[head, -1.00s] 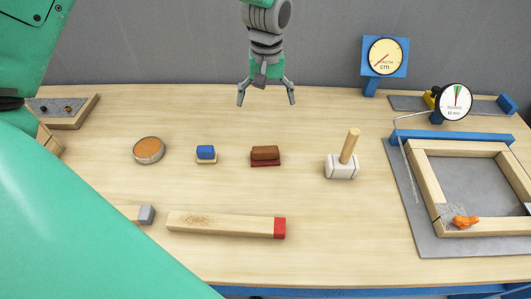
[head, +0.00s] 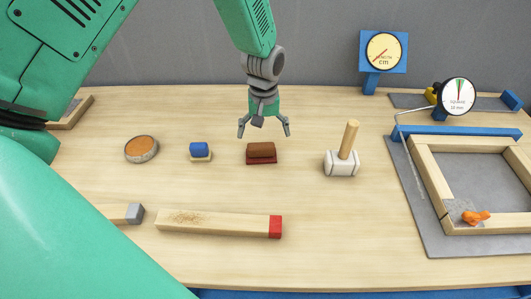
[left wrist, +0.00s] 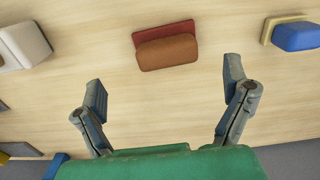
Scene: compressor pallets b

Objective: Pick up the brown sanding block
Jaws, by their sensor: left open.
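The brown sanding block (head: 261,149) lies on the table with a dark red base under its brown top. In the left wrist view the block (left wrist: 167,50) shows ahead of the fingertips, near the top middle. My left gripper (head: 264,131) is open and empty, with its fingers spread above and just behind the block in the head view. In the left wrist view the open gripper (left wrist: 164,84) has clear table between its fingers, and the block lies beyond them. My right gripper is not in view.
A blue block (head: 199,150) on a pale base stands to the left, and a white mallet (head: 341,162) to the right. A round tin (head: 141,149) is farther left. A red-tipped wooden bar (head: 220,223) lies in front. A wooden frame (head: 430,180) sits at right.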

